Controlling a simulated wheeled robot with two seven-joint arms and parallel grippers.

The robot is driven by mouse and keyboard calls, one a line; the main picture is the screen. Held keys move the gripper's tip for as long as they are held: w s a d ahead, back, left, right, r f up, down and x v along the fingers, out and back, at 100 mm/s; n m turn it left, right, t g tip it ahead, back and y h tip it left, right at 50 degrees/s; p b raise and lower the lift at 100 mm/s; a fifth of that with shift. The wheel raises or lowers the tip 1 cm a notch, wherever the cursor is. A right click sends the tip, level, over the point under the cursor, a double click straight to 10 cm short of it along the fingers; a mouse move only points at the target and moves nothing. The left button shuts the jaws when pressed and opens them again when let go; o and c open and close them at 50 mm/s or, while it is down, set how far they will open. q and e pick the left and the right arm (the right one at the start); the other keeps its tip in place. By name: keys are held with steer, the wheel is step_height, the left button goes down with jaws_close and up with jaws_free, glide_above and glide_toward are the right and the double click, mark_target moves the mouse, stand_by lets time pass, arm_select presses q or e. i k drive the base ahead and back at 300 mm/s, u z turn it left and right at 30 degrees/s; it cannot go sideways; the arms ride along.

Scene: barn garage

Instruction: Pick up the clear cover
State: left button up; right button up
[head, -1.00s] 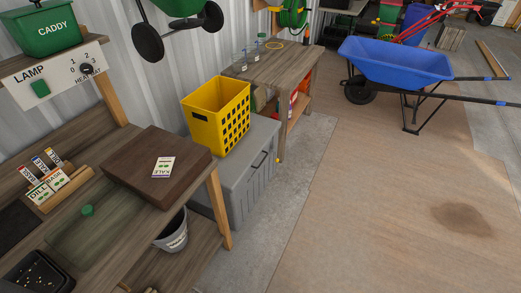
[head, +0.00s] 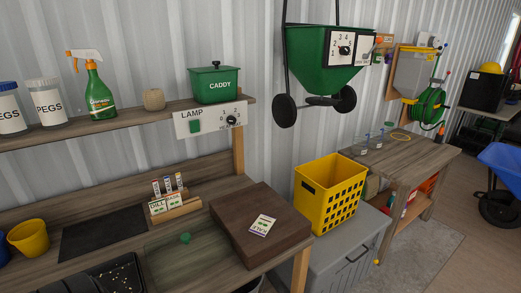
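A clear, faintly green-tinted cover (head: 190,262) with a small green knob (head: 185,238) is on the wooden potting bench, left of a dark brown box. It is see-through, so its edges are hard to make out and the bench boards show through it. Its near edge runs toward the bottom of the picture. Neither of my grippers is in view.
The dark brown box (head: 262,228) with a kale packet (head: 262,225) on it stands right of the cover. A seed packet rack (head: 176,210) is behind, a black tray (head: 118,275) to the left. A shelf (head: 130,130) with jars and a green caddy (head: 215,88) hangs above.

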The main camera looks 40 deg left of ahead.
mark_target(174, 258)
steer(key=u, duration=2.65)
